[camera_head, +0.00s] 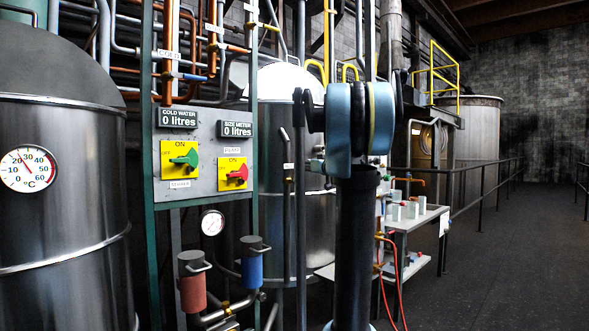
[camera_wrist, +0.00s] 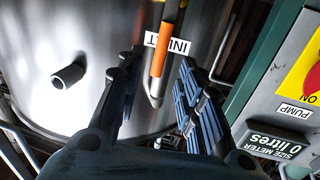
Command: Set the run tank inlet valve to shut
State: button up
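In the wrist view an orange lever-like part (camera_wrist: 160,48) stands on a thin grey pipe in front of a steel tank (camera_wrist: 75,35). An upside-down white label reading INLET (camera_wrist: 180,45) is beside and partly behind it. My gripper (camera_wrist: 162,63) is open, its two dark fingers on either side of the orange part in the picture. I cannot tell whether either finger touches it. Nothing is seen held. In the head view my arm covers part of the area by the middle tank (camera_head: 275,120), and I cannot make out the inlet valve there.
A panel (camera_head: 207,150) carries a green knob (camera_head: 186,159) and a red knob (camera_head: 238,174); its edge is close on the wrist view's right. A pipe stub (camera_wrist: 68,76) juts from the tank. A shelf (camera_head: 415,217) stands right of my arm. Open floor (camera_head: 500,260) lies at right.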

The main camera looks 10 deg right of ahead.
send_over(295, 176)
jog(key=shift+w+d, duration=0.1)
jog(key=shift+d, duration=0.1)
jog(key=shift+c, duration=0.3)
jog(key=shift+a, duration=0.1)
grip_shut()
